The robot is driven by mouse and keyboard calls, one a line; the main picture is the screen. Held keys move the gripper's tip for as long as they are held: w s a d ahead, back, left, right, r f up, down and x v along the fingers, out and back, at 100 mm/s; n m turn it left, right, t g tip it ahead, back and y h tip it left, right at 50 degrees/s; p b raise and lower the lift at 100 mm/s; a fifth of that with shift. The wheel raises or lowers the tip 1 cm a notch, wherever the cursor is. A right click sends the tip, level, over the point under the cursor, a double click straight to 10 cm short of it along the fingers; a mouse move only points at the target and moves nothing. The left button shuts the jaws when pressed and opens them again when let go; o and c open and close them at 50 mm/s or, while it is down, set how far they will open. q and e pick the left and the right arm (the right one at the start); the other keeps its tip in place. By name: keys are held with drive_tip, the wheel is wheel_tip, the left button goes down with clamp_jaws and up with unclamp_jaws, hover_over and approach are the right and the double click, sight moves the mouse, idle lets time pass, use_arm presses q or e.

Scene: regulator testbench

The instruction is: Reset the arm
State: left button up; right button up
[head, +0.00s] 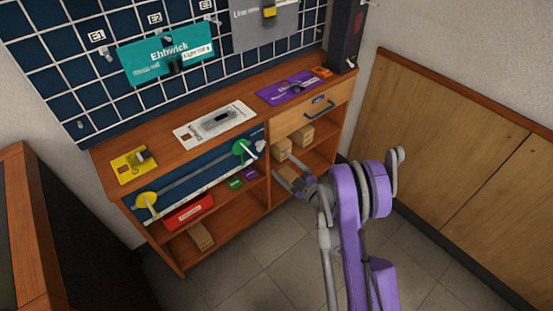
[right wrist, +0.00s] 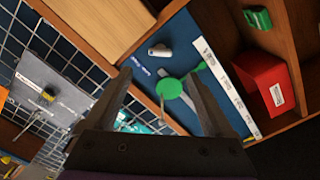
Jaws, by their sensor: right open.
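My right arm reaches in from the lower right of the head view, and its grey gripper (head: 283,168) is beside the right end of the bench front. In the right wrist view the gripper (right wrist: 159,74) is open, its two fingers spread and nothing held. Beyond the fingers is a blue panel (right wrist: 182,45) with a green disc (right wrist: 172,88) on a grey rod. In the head view the green disc (head: 241,147) is at the panel's right end and a yellow disc (head: 147,200) at its left end. My left gripper is out of view.
The wooden bench top (head: 165,150) carries a yellow card (head: 128,170), a white card (head: 190,136) and a purple card (head: 272,95). Shelves below hold a red box (head: 188,212) and several small cardboard boxes. A wooden partition (head: 440,150) stands right; tiled floor (head: 250,260) is open in front.

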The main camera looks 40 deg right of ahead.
drive_tip(key=shift+s, duration=0.25)
drive_tip(key=shift+r, duration=0.1)
idle(0.3)
drive_tip(key=s+a+r+m+g+h, duration=0.1)
drive_tip(key=a+r+m+g+h, duration=0.15)
drive_tip(key=r+m, duration=0.2)
drive_tip(key=s+a+r+m+g+h, duration=0.2)
drive_tip(key=r+m+h, duration=0.2)
drive_tip(key=r, duration=0.2)
drive_tip(key=s+a+f+g+y, duration=0.25)
drive_tip(key=s+a, duration=0.35)
drive_tip(key=s, duration=0.3)
drive_tip(key=s+a+f+m+g+y, duration=0.1)
drive_tip(key=s+a+g, duration=0.3)
drive_tip(key=s+a, duration=0.3)
drive_tip(key=s+a+f+g+y, duration=0.25)
drive_tip(key=s+a, duration=0.25)
drive_tip(key=s, duration=0.5)
use_arm(q)
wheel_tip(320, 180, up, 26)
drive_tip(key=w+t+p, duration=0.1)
drive_tip(key=p, duration=2.1)
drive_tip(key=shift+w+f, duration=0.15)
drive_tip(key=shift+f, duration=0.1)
use_arm(e)
wheel_tip(320, 180, up, 26)
drive_tip(key=w, duration=0.2)
drive_tip(key=shift+d+t+h, duration=0.35)
drive_tip(key=shift+t, duration=0.1)
